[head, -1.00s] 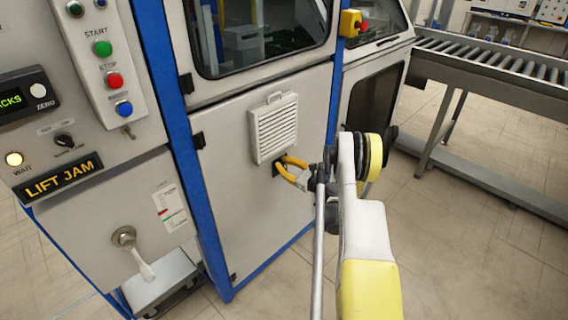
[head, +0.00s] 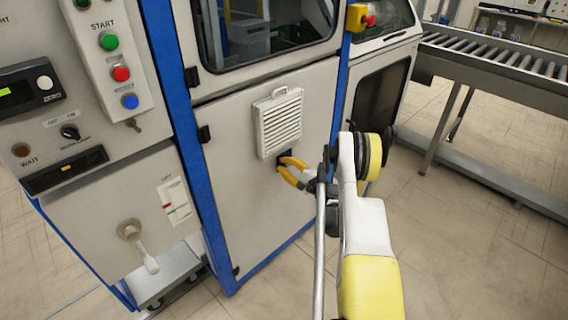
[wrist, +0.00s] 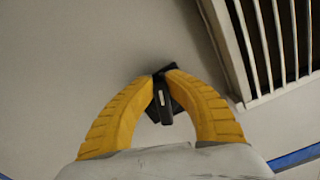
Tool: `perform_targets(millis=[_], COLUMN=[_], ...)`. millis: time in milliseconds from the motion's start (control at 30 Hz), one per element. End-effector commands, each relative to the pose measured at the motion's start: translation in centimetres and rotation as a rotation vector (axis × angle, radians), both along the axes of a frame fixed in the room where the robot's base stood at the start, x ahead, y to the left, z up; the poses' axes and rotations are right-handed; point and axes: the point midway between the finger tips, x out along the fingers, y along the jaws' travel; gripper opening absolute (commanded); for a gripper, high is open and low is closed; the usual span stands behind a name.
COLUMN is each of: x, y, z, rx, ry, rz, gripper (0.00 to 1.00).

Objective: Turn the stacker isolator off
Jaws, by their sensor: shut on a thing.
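The isolator is a small black rotary switch on the grey cabinet door, just below the white louvred vent. In the wrist view its black handle (wrist: 165,105), with a short pale mark, sits between my yellow fingertips. My gripper (wrist: 164,88) is shut on the handle, one finger on each side. In the head view my gripper (head: 287,167) reaches the black switch (head: 281,161) from the right; the fingers partly hide it. Part of the square black backplate shows around the handle. I cannot read any on or off marking.
The louvred vent (head: 279,123) is close above the switch. At left are a button box (head: 112,60), a dark sign (head: 65,169), the WAIT lamp (head: 21,150) and a pale lever (head: 140,245). A red-and-yellow stop button (head: 362,18) is above right. A roller conveyor (head: 500,58) stands at right.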

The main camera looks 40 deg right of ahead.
Motion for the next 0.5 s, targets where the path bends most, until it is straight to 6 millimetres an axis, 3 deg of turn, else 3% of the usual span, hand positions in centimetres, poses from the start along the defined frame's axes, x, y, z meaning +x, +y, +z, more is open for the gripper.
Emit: perform_targets(millis=[500], x=[0.09], y=[-0.18], z=[-0.77], rx=[-0.302], ry=[-0.025], rz=[-0.008], gripper=[0.00])
